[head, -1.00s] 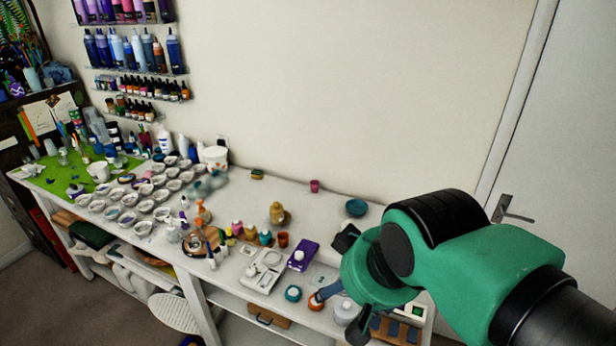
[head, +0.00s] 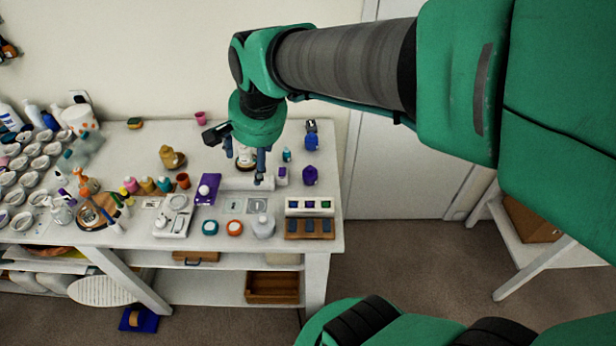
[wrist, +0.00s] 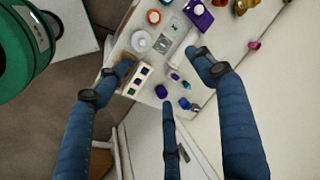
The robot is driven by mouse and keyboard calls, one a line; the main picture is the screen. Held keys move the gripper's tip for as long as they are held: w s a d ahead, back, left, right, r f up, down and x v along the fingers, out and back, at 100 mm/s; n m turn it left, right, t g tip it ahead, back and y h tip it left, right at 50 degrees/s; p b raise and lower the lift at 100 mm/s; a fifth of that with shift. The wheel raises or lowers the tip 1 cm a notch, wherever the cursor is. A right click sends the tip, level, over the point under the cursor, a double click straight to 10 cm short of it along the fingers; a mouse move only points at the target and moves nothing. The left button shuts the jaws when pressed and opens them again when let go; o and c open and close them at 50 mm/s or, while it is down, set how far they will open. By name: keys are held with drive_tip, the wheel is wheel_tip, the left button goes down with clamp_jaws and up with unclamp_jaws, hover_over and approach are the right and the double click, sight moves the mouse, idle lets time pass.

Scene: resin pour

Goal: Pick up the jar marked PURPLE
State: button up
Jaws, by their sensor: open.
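A dark purple jar (head: 310,176) stands on the right part of the white workbench, likely the PURPLE jar, but no lettering is legible. It also shows in the wrist view (wrist: 161,91). A blue jar (head: 312,143) stands behind it, and a small teal bottle (head: 287,155) is behind and to its left. My gripper (head: 246,165) is open over the bench, left of the purple jar in the head view. In the wrist view the jar lies between the spread blue fingers (wrist: 160,78), beyond their tips. I see nothing held.
A small white box with a purple mark (head: 281,176) stands just left of the purple jar. A tray with coloured squares (head: 309,207) is in front. A purple card (head: 207,189) and several bottles and cups stand left. The bench's right edge is close to the jars.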

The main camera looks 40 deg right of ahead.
drive_tip(key=w+d+f+m+g, duration=0.1)
drive_tip(key=w+d+f+m, duration=0.35)
drive_tip(key=d+m, duration=0.2)
drive_tip(key=m+g, duration=0.1)
drive_tip(key=m, duration=1.5)
hover_over(310, 173)
drive_tip(key=s+d, duration=0.1)
wheel_tip(310, 173, down, 17)
drive_tip(key=shift+s+y+p, duration=0.1)
drive_tip(key=shift+y+p, duration=0.3)
drive_tip(key=shift+p, duration=0.05)
drive_tip(key=shift+w+a+f+b, duration=0.1)
drive_tip(key=shift+w+f+b, duration=0.15)
drive_tip(key=shift+f, duration=1.15)
drive_tip(key=shift+w+f+b, duration=0.2)
drive_tip(key=shift+f, duration=1.25)
drive_tip(key=shift+w+a+f+b, duration=0.1)
drive_tip(key=shift+w+f+b, duration=0.15)
drive_tip(key=shift+f, duration=1.15)
drive_tip(key=shift+w+f+b, duration=0.15)
drive_tip(key=shift+f+b, duration=0.2)
drive_tip(key=shift+f, duration=0.95)
drive_tip(key=shift+w+f+b, duration=0.1)
drive_tip(key=shift+f+b, duration=0.2)
drive_tip(key=shift+f, duration=1)
